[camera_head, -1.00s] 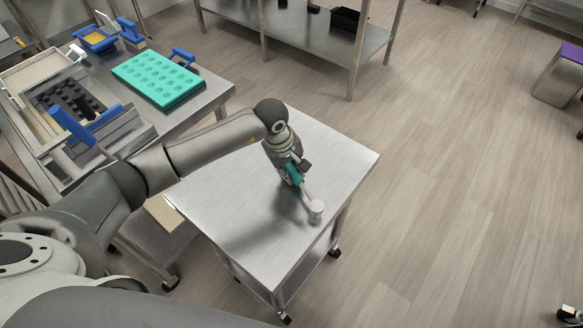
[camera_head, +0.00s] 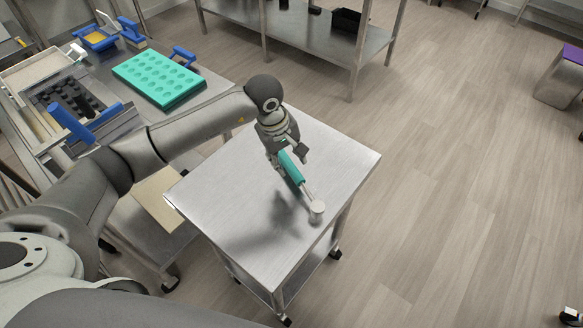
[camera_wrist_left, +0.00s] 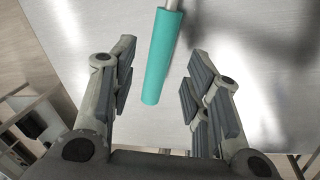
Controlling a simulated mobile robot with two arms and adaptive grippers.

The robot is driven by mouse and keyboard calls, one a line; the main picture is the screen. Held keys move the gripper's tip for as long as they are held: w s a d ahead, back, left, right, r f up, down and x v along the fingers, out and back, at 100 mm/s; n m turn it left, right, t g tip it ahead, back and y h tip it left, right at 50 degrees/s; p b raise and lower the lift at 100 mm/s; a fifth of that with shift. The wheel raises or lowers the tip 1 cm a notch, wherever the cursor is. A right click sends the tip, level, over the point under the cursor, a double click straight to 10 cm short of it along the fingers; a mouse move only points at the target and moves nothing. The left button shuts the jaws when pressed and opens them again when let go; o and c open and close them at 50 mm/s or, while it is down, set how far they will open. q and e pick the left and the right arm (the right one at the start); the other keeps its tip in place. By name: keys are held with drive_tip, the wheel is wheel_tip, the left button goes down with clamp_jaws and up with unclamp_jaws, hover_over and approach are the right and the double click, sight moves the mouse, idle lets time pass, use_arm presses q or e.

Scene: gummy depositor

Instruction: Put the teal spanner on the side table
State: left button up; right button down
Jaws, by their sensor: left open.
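The teal spanner (camera_head: 291,168) lies on the steel side table (camera_head: 240,215), its teal handle toward my gripper and its pale round head toward the table's front right corner. In the left wrist view the teal handle (camera_wrist_left: 161,55) lies beyond and between the spread fingers, touching neither. My left gripper (camera_head: 285,155) is open and empty, just behind the handle's end; it also shows in the left wrist view (camera_wrist_left: 158,85). My right gripper is not in view.
A steel bench at the left holds a teal mould tray (camera_head: 160,78), a machine with blue handles and blue-yellow parts. A steel shelf (camera_head: 300,35) stands at the back. Much of the side table's top is bare. Open floor lies to the right.

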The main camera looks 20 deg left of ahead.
use_arm(q)
drive_tip(key=d+v, duration=0.1)
drive_tip(key=v, duration=0.5)
drive_tip(key=shift+a+b, duration=0.4)
drive_tip(key=shift+a, duration=0.1)
drive_tip(key=shift+r, duration=0.1)
